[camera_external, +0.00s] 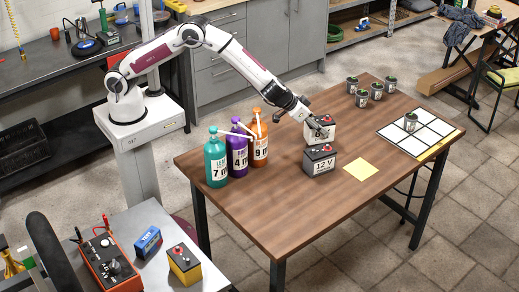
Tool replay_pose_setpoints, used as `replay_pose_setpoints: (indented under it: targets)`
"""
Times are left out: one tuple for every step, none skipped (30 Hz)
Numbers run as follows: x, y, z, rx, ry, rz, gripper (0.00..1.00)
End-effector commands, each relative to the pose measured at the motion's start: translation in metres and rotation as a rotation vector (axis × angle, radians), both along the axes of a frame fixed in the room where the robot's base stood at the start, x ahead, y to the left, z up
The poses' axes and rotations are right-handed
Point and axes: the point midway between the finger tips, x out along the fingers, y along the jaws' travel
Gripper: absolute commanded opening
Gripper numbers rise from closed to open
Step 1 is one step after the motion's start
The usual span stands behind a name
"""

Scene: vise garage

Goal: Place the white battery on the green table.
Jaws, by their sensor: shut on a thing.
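My gripper (321,121) is shut on a white battery (320,136) with a dark top, over the brown wooden table (265,190). A dark grey battery (320,160) marked 12 V stands upright on the table. In the picture the white battery is just above the grey one; whether it touches it or is behind it, I cannot tell. The gripper's fingers partly cover the white battery's top. No table with a green top shows in this view.
Teal (215,160), purple (238,146) and orange (260,140) bottles stand left of the batteries. A yellow sheet (361,169) lies to the right. Several small cups (376,92) and a white grid board (428,140) are farther right. The table's front is clear.

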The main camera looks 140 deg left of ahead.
Motion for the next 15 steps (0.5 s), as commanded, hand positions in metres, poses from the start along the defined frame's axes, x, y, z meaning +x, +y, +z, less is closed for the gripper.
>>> replay_pose_setpoints:
  targets:
    - [0.001, 0.001, -0.002, 0.003, -0.001, -0.001, 0.0]
    - [0.001, 0.001, -0.005, 0.003, -0.001, -0.001, 0.0]
    - [0.001, 0.001, -0.008, 0.002, -0.002, -0.001, 0.0]
    - [0.001, 0.001, -0.01, 0.003, -0.002, -0.001, 0.0]
    - [0.001, 0.001, -0.012, 0.003, -0.002, -0.001, 0.0]
    - [0.001, 0.001, -0.015, 0.002, -0.002, -0.001, 0.0]
    - [0.001, 0.001, -0.017, 0.002, -0.002, -0.001, 0.0]
    - [0.001, 0.001, -0.019, 0.003, -0.002, -0.001, 0.0]
    - [0.001, 0.001, -0.021, 0.003, -0.002, -0.001, 0.0]
    - [0.001, 0.001, -0.022, 0.003, -0.002, -0.001, 0.0]
    - [0.001, 0.001, -0.022, 0.003, -0.003, 0.0, 0.0]
    - [0.001, 0.001, -0.022, 0.004, -0.004, -0.001, 0.0]
    - [0.001, 0.001, -0.023, 0.004, -0.004, -0.001, 0.0]
    - [0.001, 0.001, -0.023, 0.004, -0.004, -0.001, 0.0]
    - [0.001, 0.001, -0.023, 0.004, -0.004, -0.001, 0.0]
